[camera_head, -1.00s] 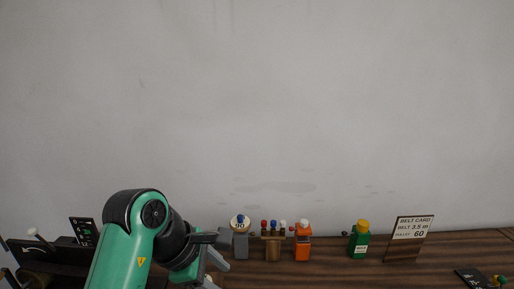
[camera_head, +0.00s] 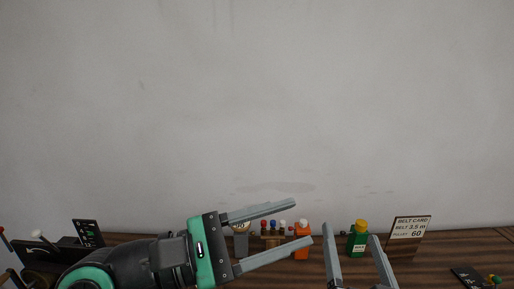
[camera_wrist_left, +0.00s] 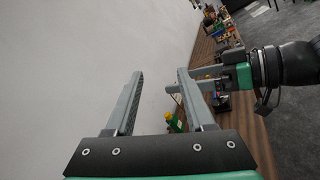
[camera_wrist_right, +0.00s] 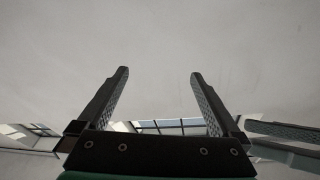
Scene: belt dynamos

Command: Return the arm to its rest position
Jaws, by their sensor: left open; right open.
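My left gripper (camera_head: 303,221) reaches in from the left in the head view, its two fingers spread and pointing right, with nothing between them. In the left wrist view the same gripper (camera_wrist_left: 160,75) is open and empty. My right gripper (camera_head: 350,226) shows at the bottom of the head view, right of the left one, its fingers pointing up and apart. In the right wrist view it is open and empty (camera_wrist_right: 160,75), facing a pale plain surface.
Behind the grippers on the wooden bench stand an orange block-like device (camera_head: 302,250), a green bottle with yellow cap (camera_head: 358,243) and a belt card (camera_head: 410,229). A dark sign (camera_head: 86,232) stands at left. A dark card (camera_head: 469,275) lies at right. The space above is clear.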

